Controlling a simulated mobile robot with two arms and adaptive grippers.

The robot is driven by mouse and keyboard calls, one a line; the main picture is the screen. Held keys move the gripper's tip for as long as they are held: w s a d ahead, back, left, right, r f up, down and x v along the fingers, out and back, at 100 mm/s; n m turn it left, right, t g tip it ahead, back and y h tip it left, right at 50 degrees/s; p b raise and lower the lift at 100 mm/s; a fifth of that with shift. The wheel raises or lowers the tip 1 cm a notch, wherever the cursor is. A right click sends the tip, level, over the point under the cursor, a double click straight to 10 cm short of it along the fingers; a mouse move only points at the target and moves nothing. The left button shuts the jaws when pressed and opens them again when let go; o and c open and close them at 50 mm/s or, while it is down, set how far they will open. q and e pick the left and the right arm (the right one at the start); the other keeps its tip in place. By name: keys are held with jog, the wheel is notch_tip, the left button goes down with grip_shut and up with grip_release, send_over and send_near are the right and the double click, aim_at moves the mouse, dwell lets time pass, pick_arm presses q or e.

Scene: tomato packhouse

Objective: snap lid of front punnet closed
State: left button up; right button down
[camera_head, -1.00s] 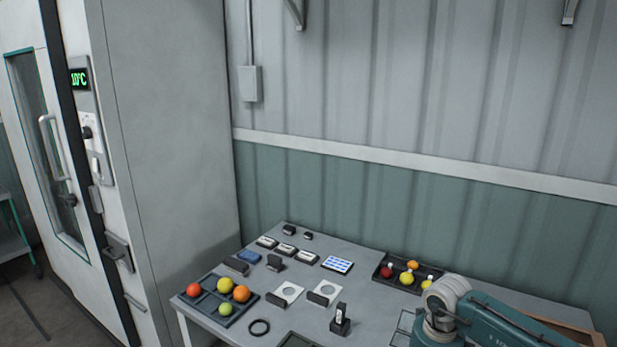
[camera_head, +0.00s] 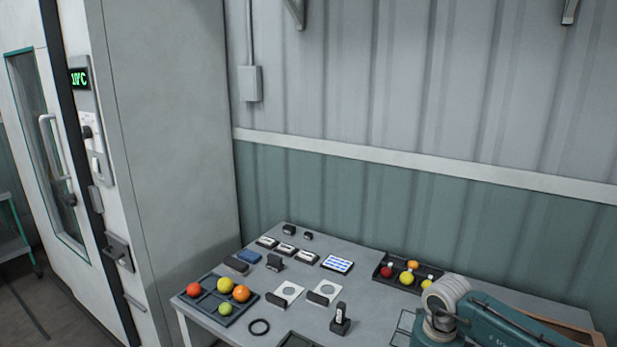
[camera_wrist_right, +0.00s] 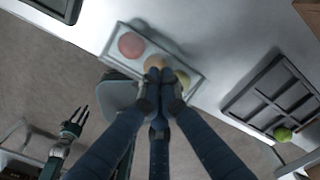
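A shallow pale punnet (camera_wrist_right: 123,33) with a light rim lies near the table edge in the right wrist view. A red, an orange and a yellow-green tomato show in it. My right gripper (camera_wrist_right: 161,76) is over its near side, with its fingertips together. The fingers hide part of the punnet, and I cannot tell whether they touch it. A blue-grey panel (camera_wrist_right: 117,95) lies beside the punnet; I cannot tell whether it is the lid. My left gripper (camera_wrist_right: 75,122) is apart from the punnet, fingers spread and empty. Neither gripper shows in the head view.
A dark divided tray (camera_wrist_right: 245,107) with a green tomato lies to the right in the wrist view. A dark crate (camera_head: 381,273) is farther back.

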jog(key=shift+f+b, duration=1)
jog(key=shift+f, duration=0.3)
dwell(0.4)
jog(key=shift+r+p, duration=2.05)
jog(key=shift+r, duration=1.5)
